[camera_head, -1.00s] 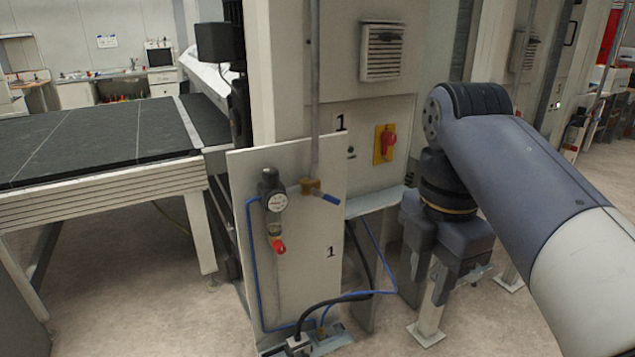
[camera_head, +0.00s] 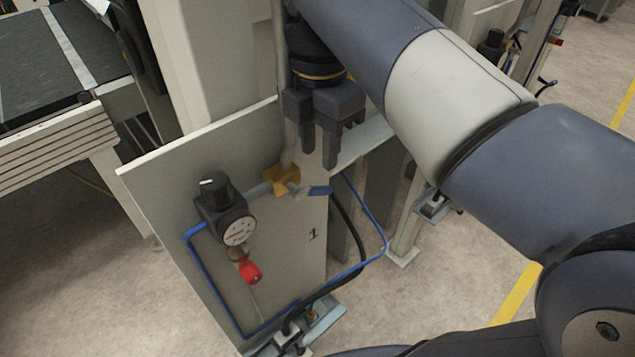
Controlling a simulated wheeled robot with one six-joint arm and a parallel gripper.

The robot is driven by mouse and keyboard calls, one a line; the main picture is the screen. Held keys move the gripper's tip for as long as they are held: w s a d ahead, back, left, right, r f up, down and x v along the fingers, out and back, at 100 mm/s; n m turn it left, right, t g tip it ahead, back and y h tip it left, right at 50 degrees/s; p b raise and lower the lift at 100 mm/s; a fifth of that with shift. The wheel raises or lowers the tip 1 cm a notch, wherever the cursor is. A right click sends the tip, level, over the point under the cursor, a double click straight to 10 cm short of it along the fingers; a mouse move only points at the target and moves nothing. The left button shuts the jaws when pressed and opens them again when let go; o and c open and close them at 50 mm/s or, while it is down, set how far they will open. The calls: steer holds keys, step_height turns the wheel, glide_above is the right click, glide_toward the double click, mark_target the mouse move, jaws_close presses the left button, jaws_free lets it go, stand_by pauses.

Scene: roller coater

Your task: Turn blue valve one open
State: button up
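The blue valve handle (camera_head: 320,190) is a short blue lever on a brass valve body (camera_head: 282,180), on the pale panel (camera_head: 285,235) marked 1. The lever points to the right, roughly crosswise to the upright pipe, which is largely hidden by my arm. My gripper (camera_head: 318,160) points down just above and slightly right of the brass body. Its two dark fingers are spread with a gap between them and nothing held. The fingertips look close to the lever but I see no contact; the depth between them is hard to tell.
A black regulator with a round gauge (camera_head: 238,230) and a red knob (camera_head: 250,273) sit left of the valve. Blue tubing (camera_head: 205,275) and a black cable (camera_head: 357,235) run around the panel. A conveyor table (camera_head: 60,140) stands at the left.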

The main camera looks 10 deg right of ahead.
mark_target(319, 187)
step_height(319, 187, down, 9)
steer(key=shift+r, duration=0.15)
steer(key=shift+c, duration=0.3)
jaws_close()
stand_by(0.4)
